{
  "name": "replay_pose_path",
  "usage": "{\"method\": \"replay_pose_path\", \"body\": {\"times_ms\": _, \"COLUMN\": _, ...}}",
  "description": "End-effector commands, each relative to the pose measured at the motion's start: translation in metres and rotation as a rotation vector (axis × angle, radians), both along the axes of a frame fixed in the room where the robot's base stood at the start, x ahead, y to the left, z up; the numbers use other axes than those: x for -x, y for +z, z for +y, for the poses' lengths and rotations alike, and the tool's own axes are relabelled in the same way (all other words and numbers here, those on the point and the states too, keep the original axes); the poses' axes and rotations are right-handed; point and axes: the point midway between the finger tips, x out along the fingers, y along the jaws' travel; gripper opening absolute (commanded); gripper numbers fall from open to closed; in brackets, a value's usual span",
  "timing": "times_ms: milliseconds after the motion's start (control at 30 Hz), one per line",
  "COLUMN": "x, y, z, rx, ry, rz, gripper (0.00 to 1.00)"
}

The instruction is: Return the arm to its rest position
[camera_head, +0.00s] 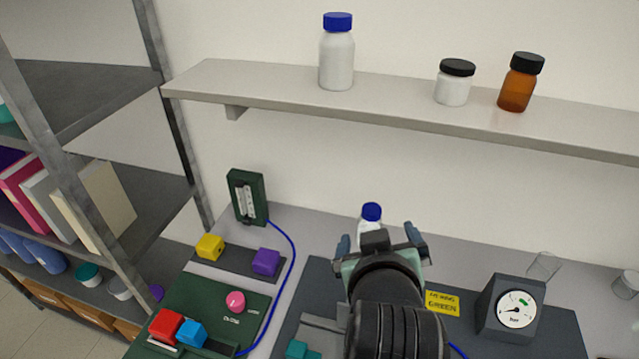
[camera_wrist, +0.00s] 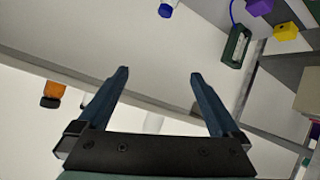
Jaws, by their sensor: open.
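My gripper (camera_head: 383,243) is raised over the bench in the head view, with my arm reaching up from the lower middle. In the wrist view my gripper (camera_wrist: 160,78) has its two blue fingers wide apart with nothing between them. A small white bottle with a blue cap (camera_head: 371,212) stands on the bench just behind my gripper, and its lower part is hidden. I cannot tell the gap between the bottle and the fingers.
A wall shelf (camera_head: 280,103) above carries a white bottle (camera_head: 337,60), a white jar (camera_head: 454,85) and an amber bottle (camera_head: 519,84). A gauge (camera_head: 512,308) stands right of my arm. Coloured blocks sit on a green panel (camera_head: 200,302) at left, near a metal rack (camera_head: 110,120).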

Motion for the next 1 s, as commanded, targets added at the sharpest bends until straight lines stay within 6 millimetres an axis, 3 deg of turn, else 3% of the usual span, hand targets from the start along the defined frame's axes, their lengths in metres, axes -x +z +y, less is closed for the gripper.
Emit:
{"method": "replay_pose_path", "body": {"times_ms": 33, "x": -0.012, "y": 0.035, "z": 0.008, "rx": -0.009, "ry": 0.002, "rz": -0.145, "gripper": 1.0}}
{"method": "replay_pose_path", "body": {"times_ms": 67, "x": -0.016, "y": 0.057, "z": 0.012, "rx": -0.016, "ry": 0.003, "rz": -0.226, "gripper": 1.0}}
{"method": "replay_pose_path", "body": {"times_ms": 167, "x": -0.018, "y": 0.133, "z": 0.027, "rx": -0.053, "ry": 0.016, "rz": -0.497, "gripper": 1.0}}
{"method": "replay_pose_path", "body": {"times_ms": 300, "x": 0.009, "y": 0.231, "z": 0.051, "rx": -0.121, "ry": 0.061, "rz": -0.858, "gripper": 1.0}}
{"method": "replay_pose_path", "body": {"times_ms": 433, "x": 0.05, "y": 0.297, "z": 0.067, "rx": -0.183, "ry": 0.115, "rz": -1.123, "gripper": 1.0}}
{"method": "replay_pose_path", "body": {"times_ms": 533, "x": 0.077, "y": 0.328, "z": 0.075, "rx": -0.218, "ry": 0.151, "rz": -1.259, "gripper": 1.0}}
{"method": "replay_pose_path", "body": {"times_ms": 633, "x": 0.093, "y": 0.343, "z": 0.079, "rx": -0.238, "ry": 0.172, "rz": -1.33, "gripper": 1.0}}
{"method": "replay_pose_path", "body": {"times_ms": 1000, "x": 0.098, "y": 0.348, "z": 0.08, "rx": -0.246, "ry": 0.18, "rz": -1.354, "gripper": 1.0}}
